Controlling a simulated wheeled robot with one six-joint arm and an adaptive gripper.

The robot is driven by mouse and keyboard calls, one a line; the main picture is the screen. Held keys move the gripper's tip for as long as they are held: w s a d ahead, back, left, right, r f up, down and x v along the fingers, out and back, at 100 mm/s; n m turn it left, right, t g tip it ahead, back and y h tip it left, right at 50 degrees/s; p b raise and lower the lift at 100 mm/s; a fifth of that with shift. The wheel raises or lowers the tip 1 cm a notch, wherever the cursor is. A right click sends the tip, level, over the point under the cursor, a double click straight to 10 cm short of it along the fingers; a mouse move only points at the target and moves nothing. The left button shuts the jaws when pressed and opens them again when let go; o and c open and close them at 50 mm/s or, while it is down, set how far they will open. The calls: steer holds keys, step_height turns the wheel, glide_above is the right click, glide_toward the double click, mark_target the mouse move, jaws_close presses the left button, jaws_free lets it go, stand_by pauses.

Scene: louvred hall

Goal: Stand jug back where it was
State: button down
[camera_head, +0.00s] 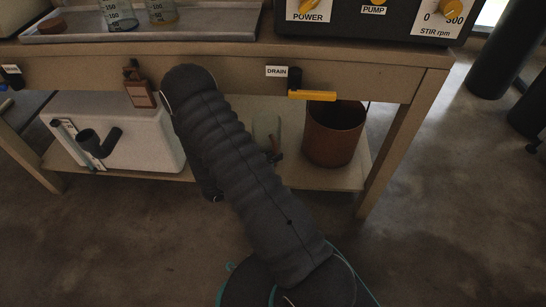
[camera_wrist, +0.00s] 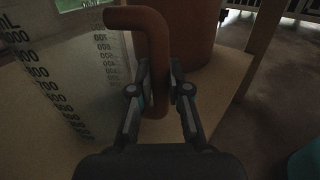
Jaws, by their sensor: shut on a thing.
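The jug (camera_wrist: 70,75) is clear, with a printed volume scale and a brown handle (camera_wrist: 150,28). It fills the left of the wrist view. My gripper (camera_wrist: 158,78) is shut on the handle, one finger on each side. In the head view the jug (camera_head: 266,126) shows beside my arm, over the lower shelf (camera_head: 352,176) of the bench, left of the brown bucket (camera_head: 334,135). It looks about upright. My arm hides part of it there, and I cannot tell whether its base touches the shelf.
The bucket stands close to the handle, also at the top of the wrist view (camera_wrist: 195,30). A white box (camera_head: 115,140) stands on the shelf's left. A drain tap with a yellow lever (camera_head: 312,95) hangs on the bench front above. Bench legs bound the shelf.

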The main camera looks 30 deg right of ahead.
steer(key=shift+f, duration=0.2)
steer(key=c, duration=1.1)
jaws_free()
steer(key=shift+r, duration=0.1)
